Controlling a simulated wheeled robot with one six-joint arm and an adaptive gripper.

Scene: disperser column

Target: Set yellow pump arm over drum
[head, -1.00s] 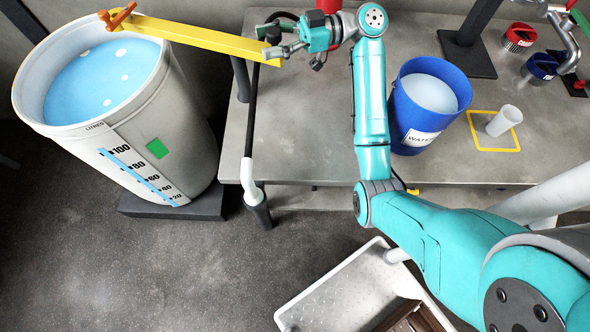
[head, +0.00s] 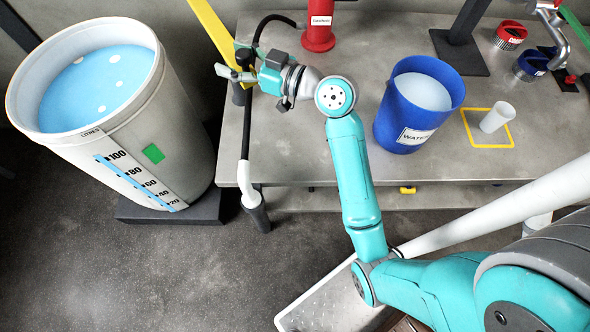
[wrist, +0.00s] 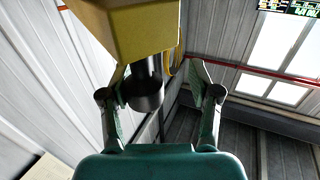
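The yellow pump arm (head: 212,28) runs from near my gripper up out of the top of the head view, right of the drum. Its far end is out of view, and the visible part is not over the drum. The drum (head: 175,110) is large and off-white, open on top, with light blue liquid inside. My gripper (head: 232,63) is at the near end of the pump arm. In the wrist view, the fingers (wrist: 158,90) are spread, with a dark grey cylinder (wrist: 146,88) below the yellow arm (wrist: 125,28) between them. A gap shows on the right side.
A grey bench (head: 300,140) carries a blue water bucket (head: 400,125), a red dispenser (head: 319,38) and a small white cup (head: 496,117). A black hose with a white nozzle (head: 248,185) hangs at the bench's left edge.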

